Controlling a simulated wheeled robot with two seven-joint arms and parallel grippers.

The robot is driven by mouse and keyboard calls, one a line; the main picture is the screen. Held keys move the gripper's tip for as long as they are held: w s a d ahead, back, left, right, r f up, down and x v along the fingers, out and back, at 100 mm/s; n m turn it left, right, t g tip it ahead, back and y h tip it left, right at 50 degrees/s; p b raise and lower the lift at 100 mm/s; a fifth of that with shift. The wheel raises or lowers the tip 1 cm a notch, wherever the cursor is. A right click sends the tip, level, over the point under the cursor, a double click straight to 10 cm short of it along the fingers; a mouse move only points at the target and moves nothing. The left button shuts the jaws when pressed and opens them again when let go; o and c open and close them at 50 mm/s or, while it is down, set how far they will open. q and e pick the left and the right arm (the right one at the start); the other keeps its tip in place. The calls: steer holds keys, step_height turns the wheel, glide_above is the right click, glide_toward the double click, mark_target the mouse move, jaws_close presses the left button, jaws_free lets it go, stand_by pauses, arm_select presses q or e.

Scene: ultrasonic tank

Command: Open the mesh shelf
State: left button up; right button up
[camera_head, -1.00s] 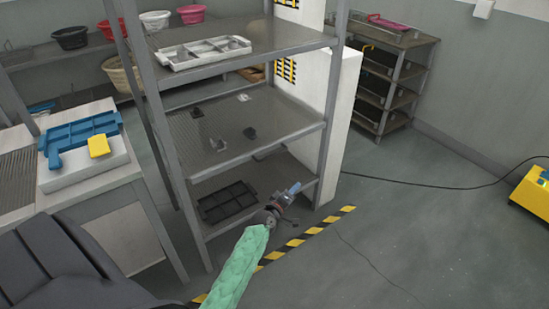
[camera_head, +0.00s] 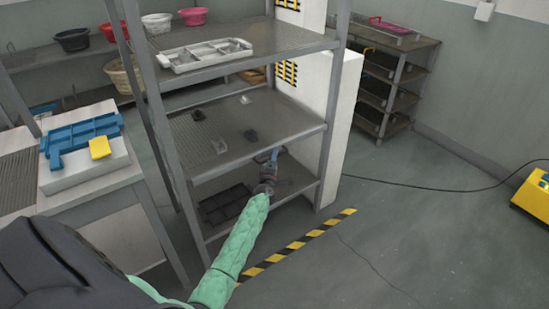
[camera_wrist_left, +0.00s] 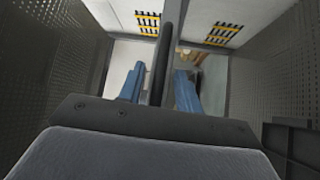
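The metal shelving unit has a middle mesh shelf (camera_head: 185,140) with a few small parts on it. A lower shelf (camera_head: 290,190) is beneath it and holds a black divided tray (camera_head: 226,203). My left gripper (camera_head: 274,156) is just under the front edge of the middle shelf, with its blue tips pointing up and inward. In the left wrist view its two blue fingers (camera_wrist_left: 158,88) are apart. A dark bar (camera_wrist_left: 163,45) runs between them; I cannot tell whether they touch it. Mesh surfaces show on both sides there. My right gripper is not in view.
A grey divided tray (camera_head: 205,54) lies on the top shelf. A black-yellow floor strip (camera_head: 300,243) lies in front; open floor extends right, crossed by a cable.

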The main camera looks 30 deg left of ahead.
arm_select(q)
steer(key=shift+w+a, duration=0.15)
steer(key=shift+w, duration=0.2)
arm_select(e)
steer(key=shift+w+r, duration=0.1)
arm_select(q)
steer(key=shift+c, duration=0.4)
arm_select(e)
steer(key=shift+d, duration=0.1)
arm_select(q)
jaws_close()
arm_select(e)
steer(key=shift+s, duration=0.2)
